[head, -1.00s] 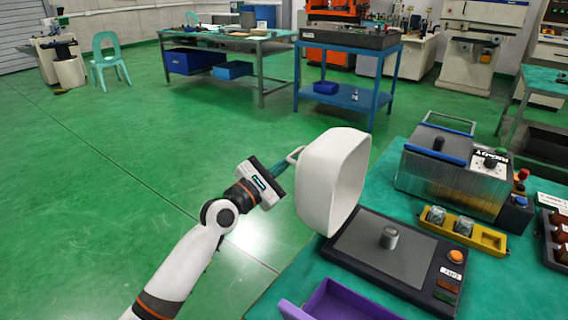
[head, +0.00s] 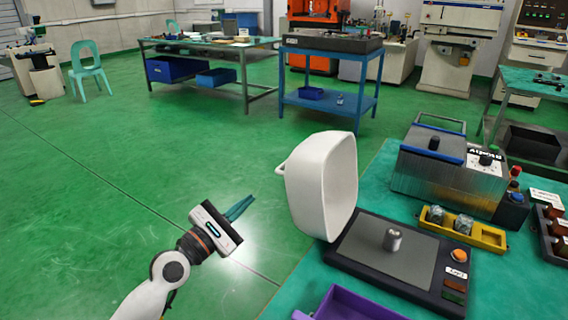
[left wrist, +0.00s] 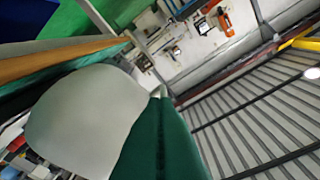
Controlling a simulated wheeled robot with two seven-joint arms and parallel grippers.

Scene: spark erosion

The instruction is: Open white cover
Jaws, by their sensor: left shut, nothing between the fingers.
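The white cover (head: 322,186) stands tilted up on its edge at the left side of a dark device base (head: 385,262), with its hollow side facing right. A small handle sticks out on its left side. My left gripper (head: 240,207) is shut and empty, to the left of the cover and lower in the picture, with a clear gap to it. In the left wrist view the cover (left wrist: 85,120) shows large beside the green fingers (left wrist: 165,130). A small metal cylinder (head: 392,240) stands uncovered on the base's grey plate. My right gripper is not in view.
A purple tray (head: 350,305) lies at the front of the green table. A metal box with a blue-edged lid (head: 435,165) and a yellow holder (head: 462,232) with glass jars stand behind and right. The floor left of the table is clear.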

